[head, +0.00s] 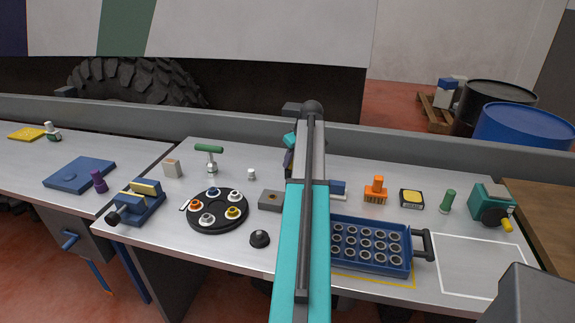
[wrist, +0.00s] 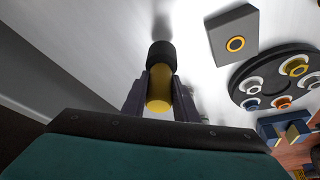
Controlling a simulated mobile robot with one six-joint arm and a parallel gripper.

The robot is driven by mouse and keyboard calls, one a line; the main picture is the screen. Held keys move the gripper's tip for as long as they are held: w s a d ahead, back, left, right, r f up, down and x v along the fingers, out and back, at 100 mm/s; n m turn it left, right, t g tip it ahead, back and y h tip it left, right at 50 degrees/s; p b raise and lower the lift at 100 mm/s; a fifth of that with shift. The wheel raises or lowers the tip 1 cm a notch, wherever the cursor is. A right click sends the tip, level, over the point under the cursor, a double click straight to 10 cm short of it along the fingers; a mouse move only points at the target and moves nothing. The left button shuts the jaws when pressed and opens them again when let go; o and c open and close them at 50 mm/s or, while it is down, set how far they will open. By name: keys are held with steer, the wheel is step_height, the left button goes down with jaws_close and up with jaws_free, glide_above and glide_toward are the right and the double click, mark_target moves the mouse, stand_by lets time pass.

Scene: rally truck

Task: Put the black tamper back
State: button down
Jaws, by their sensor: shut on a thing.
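My gripper (wrist: 159,82) is shut on a short upright-looking piece, the black tamper (wrist: 161,54), with a black cylindrical end and a yellow part (wrist: 158,92) between the fingers. The black end points away from the wrist, over the pale bench top; I cannot tell its height. In the head view my gripper is mostly hidden behind my arm at the back of the bench, and the held piece does not show clearly. A grey block (head: 271,200) with a round hole stands left of my arm; the wrist view shows it (wrist: 232,32) with an orange ring.
The black round holder (head: 218,226) with coloured cups, a black dome (head: 259,239) and a blue vise (head: 138,201) are left. A blue tray (head: 372,263) of rings, an orange brush (head: 375,191) and a teal machine (head: 491,203) are right. A white-outlined area (head: 480,265) is clear.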

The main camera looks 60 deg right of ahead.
steer(key=shift+w, duration=0.1)
steer(key=shift+w+d+p, duration=0.2)
steer(key=shift+w+d, duration=0.05)
steer(key=shift+w, duration=0.25)
steer(key=shift+w+d+p, duration=0.2)
steer(key=shift+w, duration=0.3)
steer(key=shift+w+f+p, duration=0.15)
steer(key=shift+f+p, duration=0.65)
steer(key=shift+f, duration=0.85)
steer(key=shift+f, duration=0.15)
steer(key=c, duration=1.4)
jaws_free()
steer(key=shift+b+v, duration=1)
steer(key=shift+v, duration=0.75)
steer(key=b+v, duration=0.2)
steer(key=v, duration=0.8)
